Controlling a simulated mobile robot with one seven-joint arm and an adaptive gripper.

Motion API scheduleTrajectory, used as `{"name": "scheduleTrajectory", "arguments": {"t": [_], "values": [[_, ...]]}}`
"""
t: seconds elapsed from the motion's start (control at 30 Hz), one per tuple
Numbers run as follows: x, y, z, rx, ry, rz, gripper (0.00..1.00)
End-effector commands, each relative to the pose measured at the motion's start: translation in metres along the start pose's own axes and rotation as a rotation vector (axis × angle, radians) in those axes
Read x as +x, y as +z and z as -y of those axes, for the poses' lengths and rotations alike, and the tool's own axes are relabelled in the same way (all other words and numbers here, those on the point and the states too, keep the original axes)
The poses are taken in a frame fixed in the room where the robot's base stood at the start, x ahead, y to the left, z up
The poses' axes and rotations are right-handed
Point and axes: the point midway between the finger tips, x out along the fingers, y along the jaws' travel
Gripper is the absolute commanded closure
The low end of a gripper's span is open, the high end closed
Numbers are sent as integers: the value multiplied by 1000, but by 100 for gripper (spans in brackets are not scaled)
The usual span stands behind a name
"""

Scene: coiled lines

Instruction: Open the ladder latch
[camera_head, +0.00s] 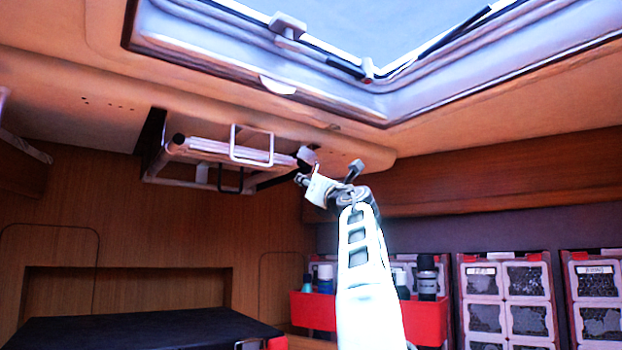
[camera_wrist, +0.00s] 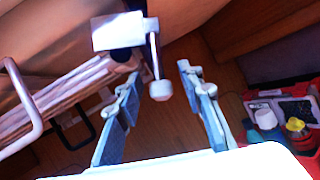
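The folded ladder (camera_head: 225,152) is stowed under the ceiling panel, with pale rails and wire loops. Its latch (camera_head: 306,155) is a pale block at the ladder's right end. In the wrist view the latch block (camera_wrist: 118,32) is white, and a thin lever with a rounded knob (camera_wrist: 160,91) hangs from it. My gripper (camera_head: 327,174) is just below and right of the latch in the head view. In the wrist view my gripper (camera_wrist: 159,73) is open, with the knob appearing between its two fingers. Contact cannot be made out, and the depth of the knob is unclear.
A skylight frame (camera_head: 375,105) is above. A red bin (camera_head: 430,322) with bottles stands behind my arm, beside red-framed storage boxes (camera_head: 505,300) at right. A black-topped case (camera_head: 140,330) is at lower left. A wire loop (camera_wrist: 22,105) is left of my fingers.

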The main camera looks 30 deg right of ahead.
Motion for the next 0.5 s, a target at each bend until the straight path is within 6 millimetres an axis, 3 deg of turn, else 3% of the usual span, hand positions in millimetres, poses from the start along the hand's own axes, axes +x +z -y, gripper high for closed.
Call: {"name": "scheduleTrajectory", "arguments": {"t": [0.3, 0.5], "values": [[1, -1, 0, 0, 0, -1, 66], [1, -1, 0, 0, 0, -1, 88]]}}
